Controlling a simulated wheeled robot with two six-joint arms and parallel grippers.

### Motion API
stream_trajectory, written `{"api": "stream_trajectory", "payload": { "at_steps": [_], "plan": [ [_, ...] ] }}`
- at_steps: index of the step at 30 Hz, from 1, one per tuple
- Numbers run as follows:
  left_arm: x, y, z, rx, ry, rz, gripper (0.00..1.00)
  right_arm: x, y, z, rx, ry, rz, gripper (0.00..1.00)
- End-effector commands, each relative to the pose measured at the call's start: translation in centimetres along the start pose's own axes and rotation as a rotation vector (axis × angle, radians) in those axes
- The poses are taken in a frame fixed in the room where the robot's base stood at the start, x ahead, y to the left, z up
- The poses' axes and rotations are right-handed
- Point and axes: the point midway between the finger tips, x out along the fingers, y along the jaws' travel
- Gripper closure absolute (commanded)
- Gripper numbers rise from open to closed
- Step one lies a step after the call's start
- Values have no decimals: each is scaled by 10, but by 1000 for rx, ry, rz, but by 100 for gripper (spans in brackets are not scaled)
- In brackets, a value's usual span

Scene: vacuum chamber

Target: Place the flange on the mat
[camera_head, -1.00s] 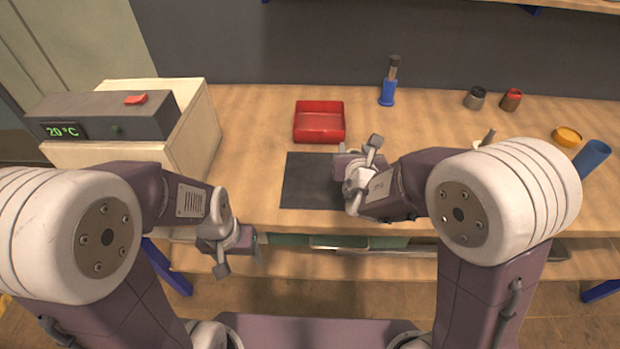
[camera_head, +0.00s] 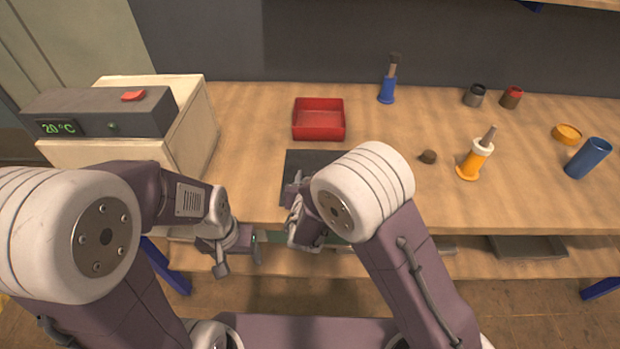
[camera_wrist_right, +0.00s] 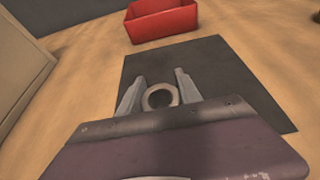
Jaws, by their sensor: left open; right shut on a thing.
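The flange (camera_wrist_right: 147,98), a grey ring, sits between the fingers of my right gripper (camera_wrist_right: 160,76) in the right wrist view. The gripper is shut on it, with the dark mat (camera_wrist_right: 218,68) behind. I cannot tell whether the flange touches the mat or hangs just above it. In the head view, my right gripper (camera_head: 297,186) is over the left part of the mat (camera_head: 305,158); the flange is not discernible there, and my right arm hides much of the mat. My left gripper (camera_head: 240,258) is open and empty in front of the bench's edge.
A red tray (camera_head: 319,135) stands just behind the mat. A box with a temperature display (camera_head: 112,115) is at the left. A blue holder (camera_head: 388,90) stands behind.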

Motion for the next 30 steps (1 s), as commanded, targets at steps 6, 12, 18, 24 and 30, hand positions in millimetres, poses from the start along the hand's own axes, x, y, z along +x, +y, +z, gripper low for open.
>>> {"api": "stream_trajectory", "payload": {
  "at_steps": [6,12,18,24,30],
  "plan": [
    [4,0,0,0,0,0,31,1,0,-3,0,-1,0,100],
    [3,0,0,0,0,0,31,1,0,-2,0,1,0,38],
    [3,0,0,0,0,0,31,1,0,-2,0,1,0,38],
    [-2,0,0,0,0,0,31,-14,1,1,-1,2,3,38],
    [-6,0,-1,0,0,0,31,-60,1,2,-2,1,5,38]
  ]
}}
